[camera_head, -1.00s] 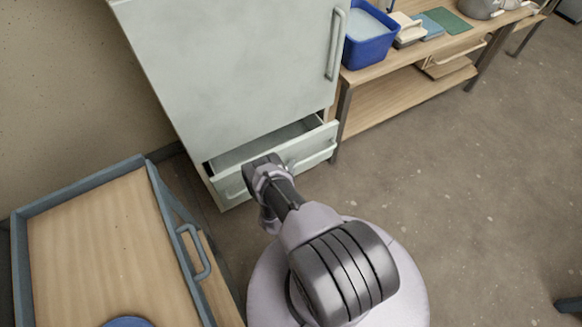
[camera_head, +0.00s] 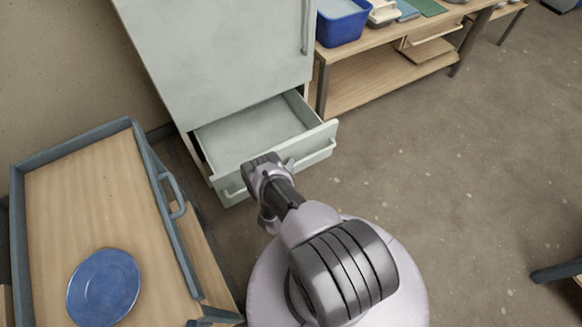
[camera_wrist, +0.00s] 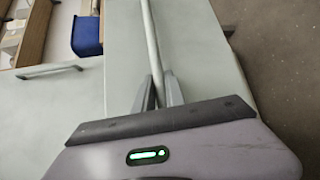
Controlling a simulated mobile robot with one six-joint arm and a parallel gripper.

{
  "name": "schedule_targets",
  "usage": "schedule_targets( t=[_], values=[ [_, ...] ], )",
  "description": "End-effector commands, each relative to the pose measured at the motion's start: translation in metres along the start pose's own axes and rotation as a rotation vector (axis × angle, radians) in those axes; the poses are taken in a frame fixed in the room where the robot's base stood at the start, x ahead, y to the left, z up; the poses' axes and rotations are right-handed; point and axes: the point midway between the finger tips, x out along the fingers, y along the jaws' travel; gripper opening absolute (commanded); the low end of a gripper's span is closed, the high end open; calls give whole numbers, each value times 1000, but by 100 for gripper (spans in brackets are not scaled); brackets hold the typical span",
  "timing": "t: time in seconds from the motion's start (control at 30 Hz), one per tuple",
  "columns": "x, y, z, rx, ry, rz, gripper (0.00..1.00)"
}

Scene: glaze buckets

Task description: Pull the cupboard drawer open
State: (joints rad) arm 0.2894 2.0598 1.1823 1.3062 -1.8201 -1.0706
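The pale green cupboard (camera_head: 220,55) has its low drawer (camera_head: 318,146) pulled well out in the head view, with a bare, empty interior floor showing. My gripper (camera_head: 262,164) is at the drawer front, where my wrist hides the middle of the handle. In the wrist view the long bar handle (camera_wrist: 151,40) runs between the two fingers of my gripper (camera_wrist: 158,90). They look shut on it, one on each side. The drawer front (camera_wrist: 195,50) lies behind the bar.
A wooden trolley (camera_head: 55,215) with a grey rim and a blue plate (camera_head: 104,287) stands at the left, close to the drawer. A wooden bench (camera_head: 375,80) with a blue bucket (camera_head: 342,24) stands right of the cupboard. The floor (camera_head: 450,190) at right is open.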

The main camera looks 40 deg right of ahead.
Motion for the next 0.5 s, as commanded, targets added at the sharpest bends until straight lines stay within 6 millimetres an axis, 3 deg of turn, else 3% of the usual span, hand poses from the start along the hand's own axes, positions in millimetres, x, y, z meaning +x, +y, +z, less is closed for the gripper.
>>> schedule_targets(
  t=[0.03, 0.1, 0.37, 0.5],
  values=[
    [1, 2, -1, 1, 2, 4, 24],
    [0, 2, -1, 1, 2, 3, 36],
    [0, 0, 0, 0, 1, 0, 36],
    [-10, 0, -2, -1, 3, -1, 36]
  ],
)
